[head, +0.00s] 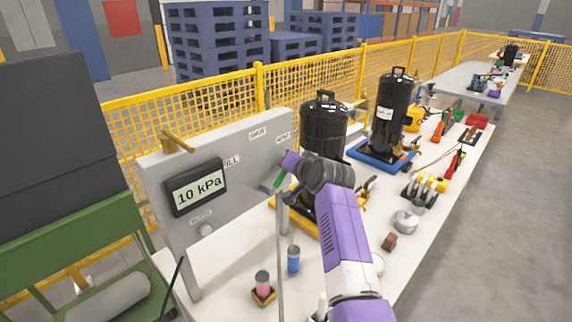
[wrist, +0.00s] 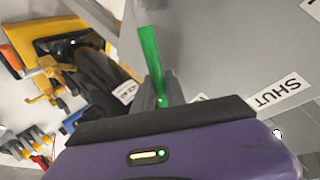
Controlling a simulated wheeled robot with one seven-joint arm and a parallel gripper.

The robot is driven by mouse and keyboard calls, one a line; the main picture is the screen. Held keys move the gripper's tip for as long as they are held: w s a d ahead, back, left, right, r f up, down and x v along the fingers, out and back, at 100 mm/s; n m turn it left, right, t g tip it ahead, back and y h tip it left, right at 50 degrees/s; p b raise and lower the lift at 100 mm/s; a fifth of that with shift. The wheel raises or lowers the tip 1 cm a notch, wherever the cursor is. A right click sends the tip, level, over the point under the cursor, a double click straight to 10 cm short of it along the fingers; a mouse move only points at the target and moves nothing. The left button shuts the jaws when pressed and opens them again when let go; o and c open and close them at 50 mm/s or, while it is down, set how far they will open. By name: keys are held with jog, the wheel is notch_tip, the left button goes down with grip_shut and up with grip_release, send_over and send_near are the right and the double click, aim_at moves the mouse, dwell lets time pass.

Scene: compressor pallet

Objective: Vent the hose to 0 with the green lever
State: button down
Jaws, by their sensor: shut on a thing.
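The grey panel (head: 237,168) stands upright at the near end of the bench. Its display (head: 198,188) reads 10 kPa. The green lever (head: 279,179) is on the panel's right part, and part of it shows below my gripper (head: 287,166). In the wrist view the green lever (wrist: 151,58) runs down to my gripper (wrist: 163,98), which is shut on it; the jaw contact is mostly hidden. The SHUT label (head: 258,132) and VENT label (head: 283,138) are above the lever in the head view. The SHUT label also shows in the wrist view (wrist: 277,95).
A brass-coloured handle (head: 176,141) sticks out from the panel's top left. Black tanks (head: 323,122) stand behind my wrist. A blue can (head: 293,260) and a pink item (head: 262,283) stand on the bench in front of the panel. A yellow mesh fence (head: 225,110) runs behind.

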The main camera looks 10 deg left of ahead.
jog(key=shift+w+d+f, duration=0.15)
jog(key=shift+f, duration=0.1)
dwell(0.3)
jog(key=c, duration=1.6)
grip_release()
jog(key=shift+c, duration=0.2)
jog(key=v, duration=0.7)
jog(key=shift+s+d+r, duration=0.25)
